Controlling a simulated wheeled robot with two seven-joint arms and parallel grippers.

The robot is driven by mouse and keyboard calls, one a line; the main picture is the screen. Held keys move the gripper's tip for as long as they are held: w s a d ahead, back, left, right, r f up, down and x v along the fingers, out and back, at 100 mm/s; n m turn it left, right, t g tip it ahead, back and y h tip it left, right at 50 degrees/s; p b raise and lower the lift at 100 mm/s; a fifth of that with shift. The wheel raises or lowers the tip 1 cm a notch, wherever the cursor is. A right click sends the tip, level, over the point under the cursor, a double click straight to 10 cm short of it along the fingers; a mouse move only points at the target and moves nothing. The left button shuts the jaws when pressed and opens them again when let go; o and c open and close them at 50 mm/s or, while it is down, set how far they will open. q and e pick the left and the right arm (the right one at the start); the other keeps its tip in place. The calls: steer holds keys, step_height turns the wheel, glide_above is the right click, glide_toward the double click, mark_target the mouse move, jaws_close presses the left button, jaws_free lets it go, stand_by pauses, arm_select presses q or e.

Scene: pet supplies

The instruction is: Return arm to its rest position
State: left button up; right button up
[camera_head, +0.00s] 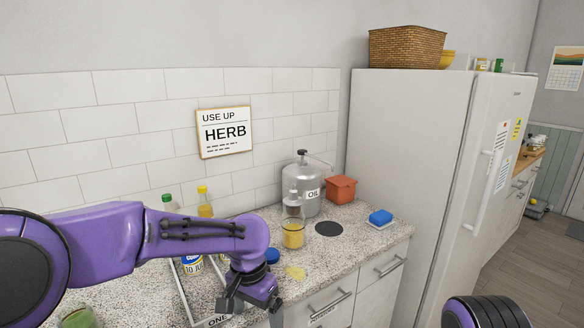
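My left arm (120,240) is purple and reaches in from the left over the counter. My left gripper (253,304) points down above the counter's front edge, in front of a tray (181,292). I see nothing clearly held in it, and its finger gap is too unclear to read. My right arm (485,313) shows only as a dark, purple-edged part at the bottom right. My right gripper is out of view.
A white fridge (410,160) stands to the right.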

arm_select(q)
steer(key=s+a+f+n+t+b, duration=0.1)
steer(key=s+a+f+n, duration=0.25)
steer(key=f, duration=0.65)
steer(key=s+a+f+n+h, duration=0.1)
steer(key=s+a+f+n, duration=0.1)
steer(key=s+f, duration=0.5)
steer(key=s+a+f+n+t+b, duration=0.1)
steer(key=s+a+f+n, duration=0.1)
steer(key=f, duration=1)
steer(key=s+a+f+n+y, duration=0.1)
steer(key=s+a+n+y, duration=0.1)
steer(key=s+a, duration=0.5)
steer(key=s+a+f+n+t+y, duration=0.1)
steer(key=s+a+f+n+y, duration=0.1)
steer(key=s+a, duration=0.6)
steer(key=s+n+y, duration=0.1)
steer(key=s, duration=0.2)
steer(key=shift+f, duration=0.3)
